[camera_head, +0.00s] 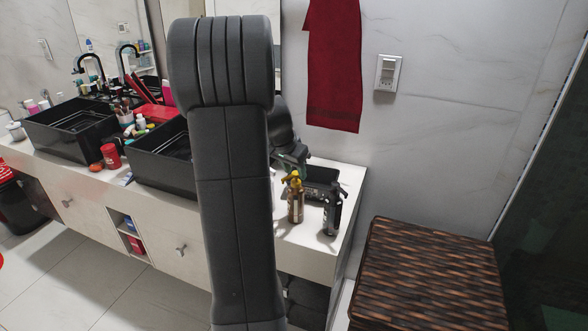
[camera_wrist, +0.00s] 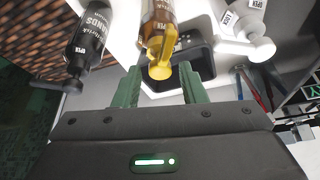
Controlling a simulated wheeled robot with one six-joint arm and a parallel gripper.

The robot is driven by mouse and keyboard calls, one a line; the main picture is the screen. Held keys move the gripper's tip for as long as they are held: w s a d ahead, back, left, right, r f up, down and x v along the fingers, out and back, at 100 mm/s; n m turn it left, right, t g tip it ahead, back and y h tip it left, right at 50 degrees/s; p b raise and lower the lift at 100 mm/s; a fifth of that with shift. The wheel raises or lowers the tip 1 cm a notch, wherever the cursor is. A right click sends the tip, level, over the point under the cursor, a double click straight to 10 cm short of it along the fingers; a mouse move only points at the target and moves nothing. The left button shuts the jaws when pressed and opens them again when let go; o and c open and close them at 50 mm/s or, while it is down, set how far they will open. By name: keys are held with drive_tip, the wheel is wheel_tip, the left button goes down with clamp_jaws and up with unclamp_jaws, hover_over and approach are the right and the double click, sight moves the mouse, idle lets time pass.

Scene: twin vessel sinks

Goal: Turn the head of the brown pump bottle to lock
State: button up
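The brown pump bottle (camera_head: 296,206) stands upright on the white counter, with a yellow pump head on top. In the wrist view its amber-brown body (camera_wrist: 160,14) is at top centre, and its yellow head (camera_wrist: 159,66) points toward my gripper. My gripper (camera_wrist: 158,90) is open, its two green fingers apart on either side of the yellow head. I cannot tell whether they touch it. In the head view my gripper (camera_head: 292,160) is just above and behind the bottle, partly hidden by my arm.
A black pump bottle (camera_head: 331,212) stands close to the right. A white pump bottle (camera_wrist: 246,22) shows in the wrist view. A dark tray (camera_head: 324,178) lies behind. Black vessel sinks (camera_head: 160,160) are left; a woven hamper (camera_head: 430,270) stands right.

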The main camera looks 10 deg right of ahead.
clamp_jaws()
drive_tip(key=shift+n+t, duration=0.3)
drive_tip(key=shift+n, duration=0.1)
drive_tip(key=n, duration=0.1)
drive_tip(key=n+y+p, duration=0.1)
drive_tip(key=n, duration=0.1)
drive_tip(key=shift+s+d+r+t, duration=0.1)
drive_tip(key=shift+d+r+t, duration=0.05)
drive_tip(key=shift+t, duration=0.15)
drive_tip(key=n, duration=0.1)
drive_tip(key=n+y+p, duration=0.1)
drive_tip(key=n, duration=0.1)
drive_tip(key=shift+d+n+t+y, duration=0.2)
drive_tip(key=shift+n+t+y, duration=0.1)
drive_tip(key=n, duration=0.2)
drive_tip(key=n+y, duration=0.2)
drive_tip(key=n, duration=0.1)
drive_tip(key=shift+d+f+n+b, duration=0.2)
drive_tip(key=shift+f+n+b, duration=0.05)
drive_tip(key=shift+n+b, duration=0.1)
drive_tip(key=n+y, duration=0.1)
drive_tip(key=n, duration=0.1)
drive_tip(key=n+g+b, duration=0.1)
drive_tip(key=n, duration=0.1)
drive_tip(key=shift+d+r+n+y, duration=0.1)
drive_tip(key=shift+d+n+y, duration=0.05)
drive_tip(key=shift+n+y, duration=0.25)
drive_tip(key=shift+b, duration=0.3)
